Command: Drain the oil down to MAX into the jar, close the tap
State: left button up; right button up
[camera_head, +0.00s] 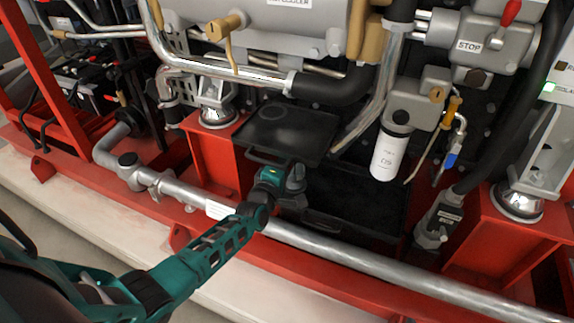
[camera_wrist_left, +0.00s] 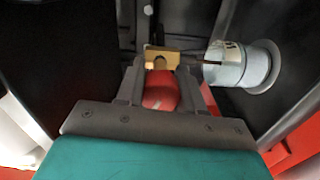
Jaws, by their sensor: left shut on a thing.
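My left gripper (camera_head: 292,180) reaches low into the pump frame, at the dark trays below the engine. In the left wrist view, its fingers (camera_wrist_left: 160,88) are shut on a red handle (camera_wrist_left: 161,95) with a brass body (camera_wrist_left: 160,60) just beyond it, which looks like the tap. The tap is hidden in the head view. A pale round cylinder (camera_wrist_left: 240,65) lies to the right in the wrist view. I cannot tell whether it is the jar. No oil stream or MAX mark is readable. My right gripper is not in view.
A silver pipe (camera_head: 330,246) and red frame beam (camera_head: 215,165) run close to my left arm. A black tray (camera_head: 290,133) sits above the gripper. A white filter (camera_head: 390,155) hangs to the right, beside a blue-handled valve (camera_head: 450,160).

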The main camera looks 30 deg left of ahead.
pick_arm(q)
jog(key=shift+f+n+b, duration=0.15)
jog(key=shift+n+b, duration=0.15)
jog(key=shift+n, duration=0.5)
jog(key=shift+n+b, duration=0.5)
jog(key=shift+n, duration=0.6)
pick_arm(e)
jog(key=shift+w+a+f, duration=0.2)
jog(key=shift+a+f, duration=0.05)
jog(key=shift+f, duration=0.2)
pick_arm(q)
jog(key=o, duration=1)
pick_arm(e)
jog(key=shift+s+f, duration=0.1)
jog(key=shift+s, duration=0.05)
pick_arm(q)
jog(key=shift+o, duration=0.2)
jog(key=shift+s+r, duration=0.2)
jog(key=shift+s, duration=0.35)
jog(key=s+p, duration=0.3)
jog(key=s, duration=0.9)
jog(key=shift+d+p, duration=0.35)
jog(key=shift+p, duration=0.05)
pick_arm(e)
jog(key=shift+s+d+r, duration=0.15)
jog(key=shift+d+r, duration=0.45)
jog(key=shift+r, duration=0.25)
